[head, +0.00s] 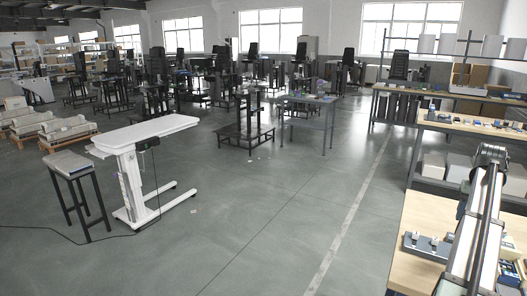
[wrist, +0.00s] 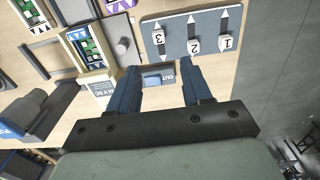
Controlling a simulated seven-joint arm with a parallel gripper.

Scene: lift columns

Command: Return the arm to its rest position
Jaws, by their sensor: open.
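My gripper (wrist: 158,72) is in the lower middle of the wrist view, with its two dark blue fingers apart. I see nothing gripped between them. It hangs over a wooden bench top (wrist: 45,127). A blue-grey panel (wrist: 176,36) with three sliders numbered 1, 2 and 3 lies just beyond the fingertips. A small blue part marked OUT (wrist: 158,80) shows between the fingers; I cannot tell its height below them. In the head view my arm (head: 476,230) extends over the bench at the lower right, and my gripper cannot be made out there.
In the wrist view, a 24 V DC module (wrist: 98,82) and a dark grey device (wrist: 38,112) sit left of the fingers. Grey floor lies beyond the bench edge. In the head view, a white lift table (head: 145,133) stands at left, with open floor between.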

